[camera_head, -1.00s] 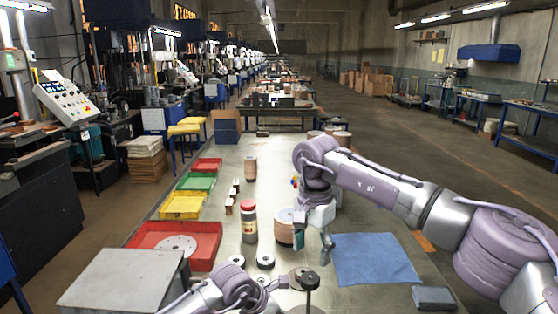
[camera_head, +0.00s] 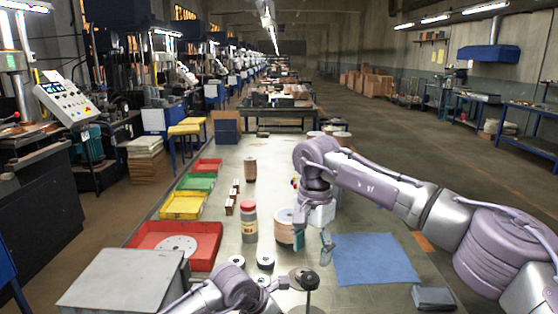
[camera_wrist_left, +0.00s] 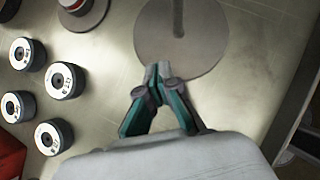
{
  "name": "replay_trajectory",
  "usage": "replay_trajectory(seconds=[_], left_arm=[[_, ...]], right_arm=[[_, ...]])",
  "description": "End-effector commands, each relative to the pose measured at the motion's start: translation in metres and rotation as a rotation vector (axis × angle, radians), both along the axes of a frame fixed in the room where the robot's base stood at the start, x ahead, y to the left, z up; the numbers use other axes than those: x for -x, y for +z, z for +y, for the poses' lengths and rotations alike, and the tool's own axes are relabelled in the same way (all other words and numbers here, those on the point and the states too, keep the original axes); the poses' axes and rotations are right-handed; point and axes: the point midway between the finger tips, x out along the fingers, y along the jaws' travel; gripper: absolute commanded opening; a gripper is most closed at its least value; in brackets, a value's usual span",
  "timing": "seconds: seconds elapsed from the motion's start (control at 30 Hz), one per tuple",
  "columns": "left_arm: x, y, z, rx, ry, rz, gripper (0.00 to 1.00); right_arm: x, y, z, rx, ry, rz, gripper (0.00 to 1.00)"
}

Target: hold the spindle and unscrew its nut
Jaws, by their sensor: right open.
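The spindle (camera_head: 308,283) shows at the bottom of the head view as a dark upright post with a round top. In the left wrist view I see a grey round plate (camera_wrist_left: 205,45) with a dark rod standing on it. I cannot make out the nut clearly. My left gripper (camera_wrist_left: 158,72) has its teal fingers drawn together at the tips in front of the plate's near edge, apart from the rod, with nothing seen between them. My right gripper (camera_head: 312,248) is open and empty above the table, beside a stack of tan discs (camera_head: 285,228).
Several small black rolls with white faces (camera_wrist_left: 66,80) lie left of the plate. A red-capped jar (camera_head: 249,222) stands mid-table. Red, green and yellow trays (camera_head: 184,206) line the left edge. A grey box (camera_head: 121,282) is front left; a blue cloth (camera_head: 374,260) lies right.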

Motion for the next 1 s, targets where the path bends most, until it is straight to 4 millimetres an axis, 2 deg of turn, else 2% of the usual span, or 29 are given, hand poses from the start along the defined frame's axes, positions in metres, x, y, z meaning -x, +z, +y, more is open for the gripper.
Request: replay_trajectory(seconds=[1.0], left_arm=[[0.000, -0.018, 0.000, -0.002, 0.000, 0.001, 0.00]], right_arm=[[0.000, 0.000, 0.000, 0.000, 0.000, 0.000, 0.62]])
